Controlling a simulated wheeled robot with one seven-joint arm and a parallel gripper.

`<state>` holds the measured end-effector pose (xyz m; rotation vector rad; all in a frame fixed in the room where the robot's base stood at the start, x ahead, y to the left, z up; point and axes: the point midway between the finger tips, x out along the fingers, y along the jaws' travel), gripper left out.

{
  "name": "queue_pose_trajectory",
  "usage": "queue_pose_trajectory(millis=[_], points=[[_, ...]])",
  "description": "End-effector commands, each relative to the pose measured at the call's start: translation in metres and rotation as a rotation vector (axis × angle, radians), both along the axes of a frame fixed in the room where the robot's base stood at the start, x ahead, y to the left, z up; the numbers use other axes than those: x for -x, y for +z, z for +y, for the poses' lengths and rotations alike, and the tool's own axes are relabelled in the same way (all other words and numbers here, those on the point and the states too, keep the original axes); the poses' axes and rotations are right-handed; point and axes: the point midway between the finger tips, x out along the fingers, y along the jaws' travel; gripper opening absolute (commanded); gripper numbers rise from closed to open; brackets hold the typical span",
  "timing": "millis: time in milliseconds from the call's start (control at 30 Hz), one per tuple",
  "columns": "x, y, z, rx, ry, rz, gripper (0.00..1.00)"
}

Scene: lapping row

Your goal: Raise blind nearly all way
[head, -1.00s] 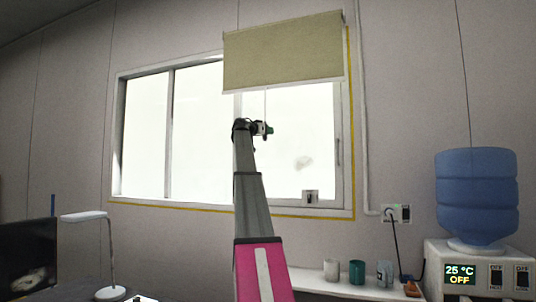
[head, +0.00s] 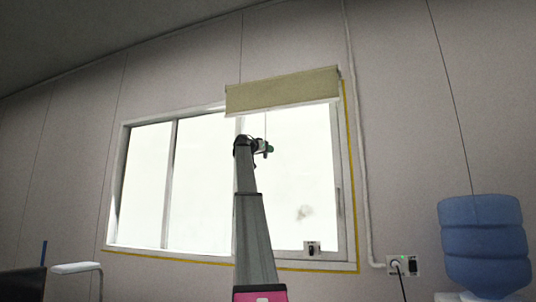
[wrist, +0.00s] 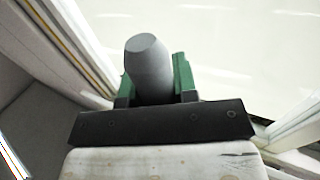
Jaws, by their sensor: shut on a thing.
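The beige roller blind (head: 283,91) hangs at the top of the right part of the window in the head view. It is mostly rolled up, with a short band of fabric showing and a pale bar along its lower edge. A thin cord hangs below it to my gripper (head: 268,149), which is in front of the bright pane. In the wrist view my gripper (wrist: 158,88) has its green fingers on both sides of a dark grey tapered pull (wrist: 149,68), shut on it. The cord is not clear in the wrist view.
The window frame (head: 345,190) surrounds bright panes. A wall outlet (head: 403,265) and a blue water bottle (head: 484,240) are at right. A lamp (head: 77,268) stands at lower left.

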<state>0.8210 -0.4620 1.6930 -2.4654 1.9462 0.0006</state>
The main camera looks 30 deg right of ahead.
Motion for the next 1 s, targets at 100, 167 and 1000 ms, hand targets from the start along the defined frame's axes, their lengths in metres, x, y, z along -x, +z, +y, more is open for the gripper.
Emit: queue_pose_trajectory(millis=[100,167,1000], points=[[0.000,0.000,0.000,0.003,0.000,-0.001,0.00],[0.000,0.000,0.000,0.003,0.000,-0.001,0.00],[0.016,-0.002,0.068,0.001,0.002,0.000,0.53]])
